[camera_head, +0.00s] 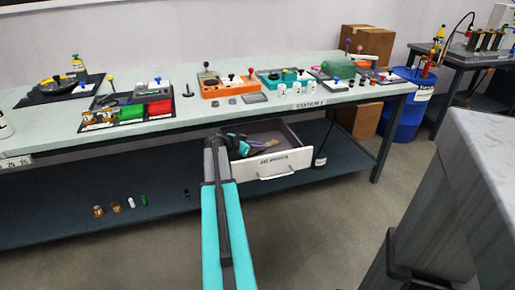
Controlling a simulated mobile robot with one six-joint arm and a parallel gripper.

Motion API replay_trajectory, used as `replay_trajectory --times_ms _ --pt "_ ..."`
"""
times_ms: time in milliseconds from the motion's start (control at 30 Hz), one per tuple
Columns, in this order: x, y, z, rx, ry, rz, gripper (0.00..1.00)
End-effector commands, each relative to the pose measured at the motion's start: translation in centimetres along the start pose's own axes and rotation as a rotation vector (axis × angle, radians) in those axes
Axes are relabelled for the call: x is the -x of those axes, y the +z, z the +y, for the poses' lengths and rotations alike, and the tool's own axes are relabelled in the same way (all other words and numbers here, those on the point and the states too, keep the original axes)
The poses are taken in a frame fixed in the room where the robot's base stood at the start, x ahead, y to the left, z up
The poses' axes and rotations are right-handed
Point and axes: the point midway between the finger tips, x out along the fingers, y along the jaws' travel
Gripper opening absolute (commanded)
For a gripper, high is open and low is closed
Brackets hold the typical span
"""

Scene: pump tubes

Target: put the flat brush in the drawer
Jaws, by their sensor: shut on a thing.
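The drawer (283,172) hangs under the bench top and is pulled open, with a white front, a handle and a printed label. My gripper (247,148) is over the open drawer at its left side, reaching in from the front. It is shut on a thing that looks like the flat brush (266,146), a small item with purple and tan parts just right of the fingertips. It is too small to tell whether the brush touches the drawer floor. My own arm hides the drawer's left part.
The bench top (190,120) above carries trays, orange (225,87) and teal (285,78) fixtures and several small parts. Several small fittings stand on the lower shelf (90,225). A blue barrel (400,105) and cardboard boxes (365,45) stand at right. A grey-topped counter (485,150) is near right.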

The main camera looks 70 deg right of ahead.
Motion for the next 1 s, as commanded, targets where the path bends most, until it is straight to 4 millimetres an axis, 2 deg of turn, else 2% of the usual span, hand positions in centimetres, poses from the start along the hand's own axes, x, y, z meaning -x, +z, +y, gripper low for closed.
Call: replay_trajectory --times_ms 400,433,533,1000 --pt "-0.1 0.31 -0.06 0.0 -0.001 0.001 0.0" --pt "-0.09 0.29 -0.06 0.0 -0.001 0.001 0.16" --pt "-0.04 0.23 -0.07 0.0 -0.001 0.001 0.33" --pt "0.13 0.02 -0.11 0.001 -0.002 0.0 0.34"
